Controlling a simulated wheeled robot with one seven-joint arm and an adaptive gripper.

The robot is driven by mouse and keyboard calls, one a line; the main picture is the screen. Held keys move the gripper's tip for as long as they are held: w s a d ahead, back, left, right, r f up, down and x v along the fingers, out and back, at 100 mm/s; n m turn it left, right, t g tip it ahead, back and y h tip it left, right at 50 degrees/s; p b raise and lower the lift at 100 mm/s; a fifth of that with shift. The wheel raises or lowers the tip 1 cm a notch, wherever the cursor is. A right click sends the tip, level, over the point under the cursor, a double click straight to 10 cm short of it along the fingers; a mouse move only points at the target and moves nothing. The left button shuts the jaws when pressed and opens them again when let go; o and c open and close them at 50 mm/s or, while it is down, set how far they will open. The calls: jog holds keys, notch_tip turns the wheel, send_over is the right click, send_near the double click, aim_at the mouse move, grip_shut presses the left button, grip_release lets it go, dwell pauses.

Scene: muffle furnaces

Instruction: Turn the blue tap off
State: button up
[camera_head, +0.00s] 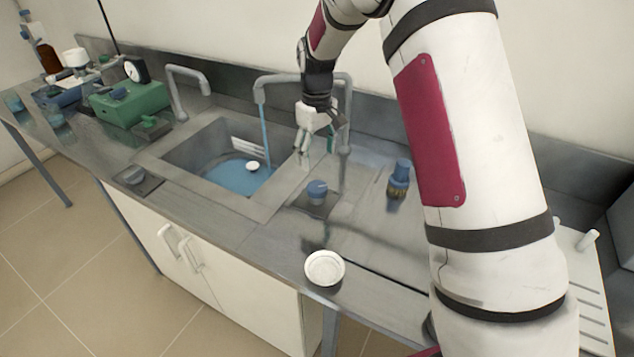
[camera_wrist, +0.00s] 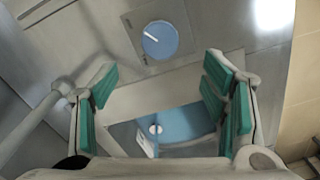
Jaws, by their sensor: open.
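The blue tap (camera_head: 317,192) is a round knob on a square metal plate beside the right end of the sink. In the wrist view the blue tap (camera_wrist: 160,40) shows from above as a blue disc with a white line, ahead of the fingertips. My gripper (camera_head: 317,155) hangs above the tap, apart from it. Its green-padded fingers are spread and empty in the wrist view (camera_wrist: 160,80). A stream of blue water (camera_head: 265,135) runs from the right-hand spout (camera_head: 300,79) into the sink.
The sink (camera_head: 180,152) holds blue water and a small white dish (camera_head: 252,166). A second knob (camera_head: 131,176) is left of it. A blue-capped bottle (camera_head: 399,175) stands right of the tap. A white bowl (camera_head: 324,268) sits near the front edge. The spout's upright pipe is close to my gripper.

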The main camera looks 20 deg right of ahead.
aim_at(317, 186)
notch_tip(317, 186, down, 10)
jog(key=shift+f+p, duration=0.25)
jog(key=shift+p, duration=0.45)
jog(key=shift+c, duration=0.2)
jog(key=c, duration=1.1)
